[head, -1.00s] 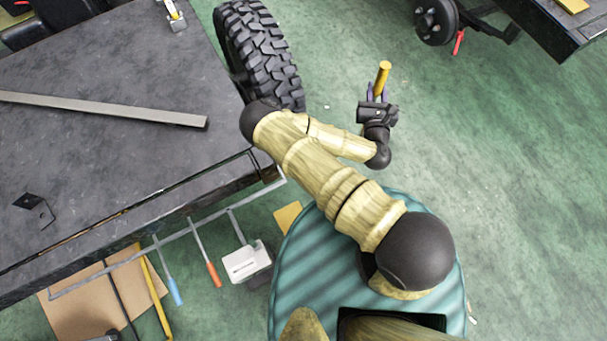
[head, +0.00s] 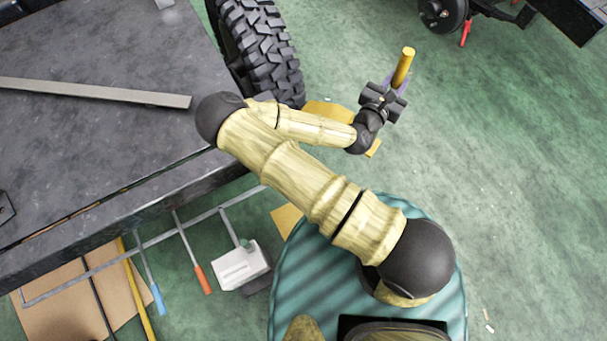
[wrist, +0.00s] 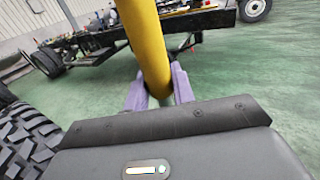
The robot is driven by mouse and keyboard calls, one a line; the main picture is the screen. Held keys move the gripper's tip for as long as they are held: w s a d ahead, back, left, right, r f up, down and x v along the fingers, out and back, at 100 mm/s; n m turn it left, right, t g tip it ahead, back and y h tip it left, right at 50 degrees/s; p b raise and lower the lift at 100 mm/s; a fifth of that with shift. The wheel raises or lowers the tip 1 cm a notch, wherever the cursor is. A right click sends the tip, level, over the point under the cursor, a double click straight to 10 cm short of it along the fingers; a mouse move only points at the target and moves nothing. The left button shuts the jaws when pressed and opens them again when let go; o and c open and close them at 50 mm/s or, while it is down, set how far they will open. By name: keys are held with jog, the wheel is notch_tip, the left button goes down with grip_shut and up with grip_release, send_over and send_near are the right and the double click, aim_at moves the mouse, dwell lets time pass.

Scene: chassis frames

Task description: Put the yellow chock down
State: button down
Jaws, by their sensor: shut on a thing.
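The yellow chock (head: 404,66) shows as a long yellow bar in my gripper (head: 393,88), held up over the green floor to the right of the big tyre. In the wrist view the yellow chock (wrist: 143,38) runs up from between the two purple fingers of my gripper (wrist: 159,85), out of the top of the picture. The fingers are shut on it.
A big black tyre (head: 258,55) stands beside the dark workbench (head: 90,140). A flat yellow-orange piece (head: 328,112) lies on the floor near the tyre, partly behind my arm. A chassis (head: 545,18) stands at the upper right. The green floor (head: 480,170) on the right is open.

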jog(key=s+a+f+m+g+h+b, duration=0.2)
jog(key=f+h+b, duration=0.1)
jog(key=f+b, duration=0.95)
jog(key=s+a+f+m+g+h+b, duration=0.1)
jog(key=s+f+m+g+h+b, duration=0.15)
jog(key=f+b, duration=1)
jog(key=a+f, duration=0.4)
jog(key=a, duration=0.3)
jog(key=a+f+g+b, duration=0.1)
jog(key=a+f, duration=0.3)
jog(key=a, duration=0.3)
jog(key=shift+s+m, duration=0.2)
jog(key=shift+m, duration=0.25)
jog(key=shift+h, duration=0.25)
jog(key=shift+f+b, duration=1.4)
jog(key=shift+f, duration=1.05)
